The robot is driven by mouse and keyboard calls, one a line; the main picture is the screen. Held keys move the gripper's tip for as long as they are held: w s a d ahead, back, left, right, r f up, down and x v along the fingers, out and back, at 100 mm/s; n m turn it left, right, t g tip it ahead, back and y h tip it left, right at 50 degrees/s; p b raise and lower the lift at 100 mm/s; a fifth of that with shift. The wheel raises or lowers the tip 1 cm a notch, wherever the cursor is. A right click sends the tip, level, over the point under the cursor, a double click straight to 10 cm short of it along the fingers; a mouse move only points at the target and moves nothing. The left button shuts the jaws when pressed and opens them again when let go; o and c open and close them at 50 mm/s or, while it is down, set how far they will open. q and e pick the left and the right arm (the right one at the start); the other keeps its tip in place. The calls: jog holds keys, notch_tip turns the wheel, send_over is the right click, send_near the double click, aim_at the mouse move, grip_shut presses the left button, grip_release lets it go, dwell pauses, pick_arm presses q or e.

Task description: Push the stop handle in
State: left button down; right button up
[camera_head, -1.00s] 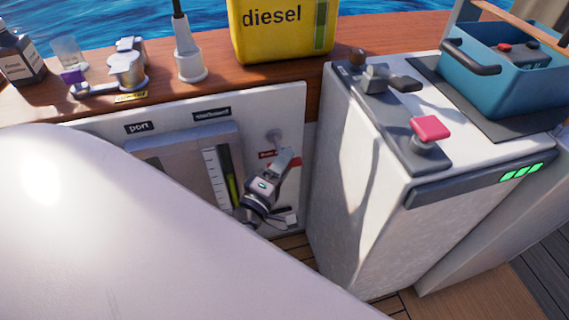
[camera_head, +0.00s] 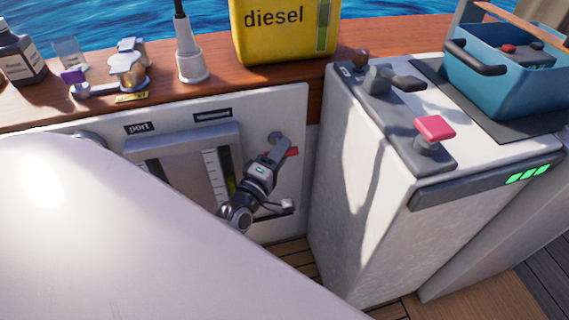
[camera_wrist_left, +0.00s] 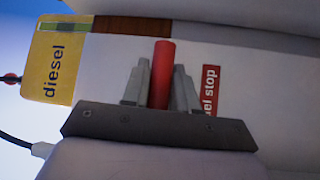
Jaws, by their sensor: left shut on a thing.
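The stop handle (camera_wrist_left: 161,72) shows in the left wrist view as a red bar between my left gripper's (camera_wrist_left: 160,88) two grey fingers. The fingers are shut on it. A red label (camera_wrist_left: 210,90) ending in "el stop" is on the panel beside it. My right gripper is not in view.
The white panel (camera_head: 298,110) has a gauge and labels such as "port" (camera_head: 139,128). A white cabinet (camera_head: 350,200) with a red knob (camera_head: 434,128) stands close at the right. A yellow diesel can (camera_head: 282,48) is on the wooden ledge above. My pale arm covers the lower left.

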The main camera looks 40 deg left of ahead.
pick_arm(q)
jog(key=shift+w+a+r, duration=0.1)
jog(key=shift+a, duration=0.1)
jog(key=c, duration=1)
grip_release()
jog(key=shift+o, duration=0.2)
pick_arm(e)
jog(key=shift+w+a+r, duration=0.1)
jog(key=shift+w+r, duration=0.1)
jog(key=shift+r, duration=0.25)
pick_arm(q)
jog(key=s+f+p, duration=0.1)
jog(key=s, duration=0.6)
jog(key=shift+d, duration=0.25)
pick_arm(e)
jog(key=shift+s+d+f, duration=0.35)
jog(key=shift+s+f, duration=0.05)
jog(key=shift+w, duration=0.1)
